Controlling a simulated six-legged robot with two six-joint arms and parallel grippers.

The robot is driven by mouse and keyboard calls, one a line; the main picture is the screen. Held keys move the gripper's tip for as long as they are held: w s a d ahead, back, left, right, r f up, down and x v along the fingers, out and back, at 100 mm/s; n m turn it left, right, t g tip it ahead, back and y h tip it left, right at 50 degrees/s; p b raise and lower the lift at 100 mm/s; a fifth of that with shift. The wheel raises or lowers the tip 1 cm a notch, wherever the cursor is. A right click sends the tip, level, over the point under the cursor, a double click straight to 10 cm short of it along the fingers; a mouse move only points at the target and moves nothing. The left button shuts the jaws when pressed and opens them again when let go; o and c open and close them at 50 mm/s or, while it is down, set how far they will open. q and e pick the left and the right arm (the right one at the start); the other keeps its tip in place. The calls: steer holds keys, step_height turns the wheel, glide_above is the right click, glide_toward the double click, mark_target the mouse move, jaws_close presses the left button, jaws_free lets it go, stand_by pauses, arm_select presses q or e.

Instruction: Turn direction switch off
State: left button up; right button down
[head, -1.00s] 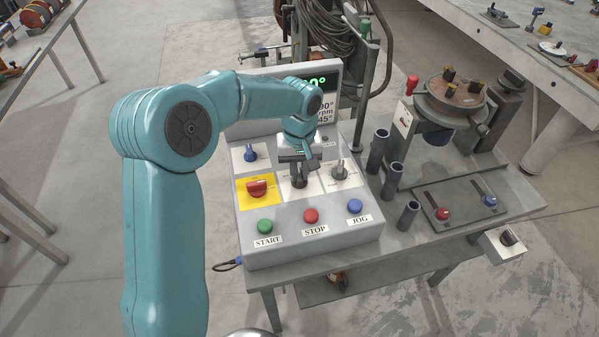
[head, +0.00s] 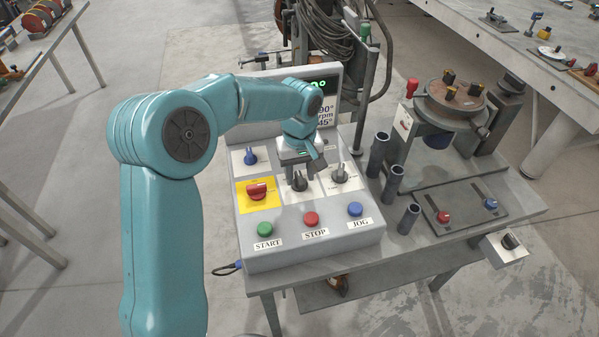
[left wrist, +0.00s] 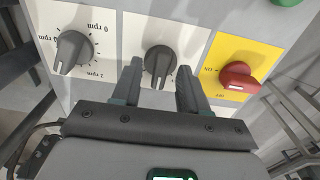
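The control box (head: 345,236) stands on a grey bench. Its middle black knob (head: 299,181) sits on a white plate, right of the red switch (head: 257,190) on a yellow plate. I take this middle knob for the direction switch, but its label is not readable. My left gripper (head: 309,165) is just above and behind it. In the left wrist view my left gripper (left wrist: 160,78) is open, with its fingers apart on either side of the middle knob (left wrist: 158,61). I cannot tell whether they touch it. My right gripper is not in view.
A grey speed knob (head: 340,174) is to the right and a blue knob (head: 250,155) to the upper left. Green (head: 265,229), red (head: 312,219) and blue (head: 355,209) buttons line the front. Dark tubes (head: 378,153) stand right of the box.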

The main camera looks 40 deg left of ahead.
mark_target(299, 177)
arm_select(q)
steer(key=shift+r, duration=0.2)
step_height(299, 177, up, 16)
steer(key=p, duration=0.1)
stand_by(0.3)
steer(key=shift+f, duration=0.1)
